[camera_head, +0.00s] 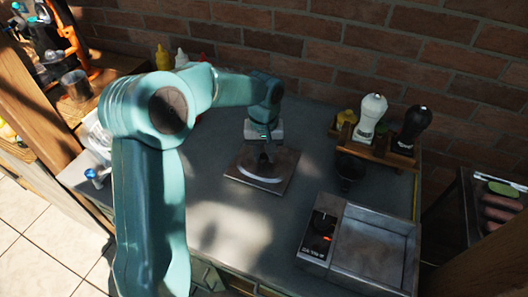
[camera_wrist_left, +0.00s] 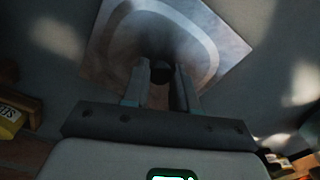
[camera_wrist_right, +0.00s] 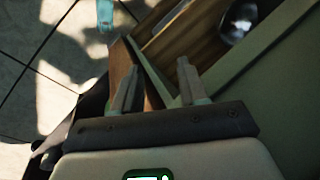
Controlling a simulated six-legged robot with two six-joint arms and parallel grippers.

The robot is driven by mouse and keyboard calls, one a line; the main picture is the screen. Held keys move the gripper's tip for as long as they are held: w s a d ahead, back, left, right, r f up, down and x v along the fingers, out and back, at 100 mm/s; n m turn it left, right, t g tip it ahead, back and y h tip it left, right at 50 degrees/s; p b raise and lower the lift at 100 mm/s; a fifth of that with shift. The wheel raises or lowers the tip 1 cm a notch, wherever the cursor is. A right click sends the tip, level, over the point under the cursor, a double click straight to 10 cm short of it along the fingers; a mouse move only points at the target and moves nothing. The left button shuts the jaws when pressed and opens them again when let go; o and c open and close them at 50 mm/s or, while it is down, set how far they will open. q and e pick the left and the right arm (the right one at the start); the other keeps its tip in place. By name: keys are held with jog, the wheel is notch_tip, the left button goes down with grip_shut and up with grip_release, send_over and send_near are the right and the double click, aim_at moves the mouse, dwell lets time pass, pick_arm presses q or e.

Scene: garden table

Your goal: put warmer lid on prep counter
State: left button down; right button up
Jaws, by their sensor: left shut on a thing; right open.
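The warmer lid (camera_head: 245,178) is a square metal plate with a dark knob. In the head view it lies flat at or just above the middle of the grey prep counter (camera_head: 225,225); I cannot tell if it touches. My left gripper (camera_head: 266,152) is directly over it, shut on the knob. In the left wrist view the fingers (camera_wrist_left: 160,88) pinch the knob, with the lid (camera_wrist_left: 225,45) beyond them. The warmer (camera_head: 365,248) stands uncovered at the right front, its basin empty. My right gripper (camera_wrist_right: 158,75) is open and empty, outside the head view, above wooden structure and floor tiles.
A wooden rack (camera_head: 375,150) with a white shaker (camera_head: 371,112) and a black shaker (camera_head: 412,125) stands at the back right. A dark cup (camera_head: 348,172) is in front of it. Sauce bottles (camera_head: 162,58) stand at the back left. Counter in front of the lid is clear.

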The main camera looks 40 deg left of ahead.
aim_at(264, 156)
pick_arm(q)
jog(key=shift+d+r, duration=0.1)
jog(key=shift+r, duration=0.05)
jog(key=shift+s, duration=0.1)
jog(key=c, duration=1.3)
grip_release()
jog(key=shift+f, duration=0.25)
jog(key=o, duration=0.4)
jog(key=shift+r, duration=0.1)
notch_tip(264, 156, up, 12)
jog(key=shift+r, duration=0.15)
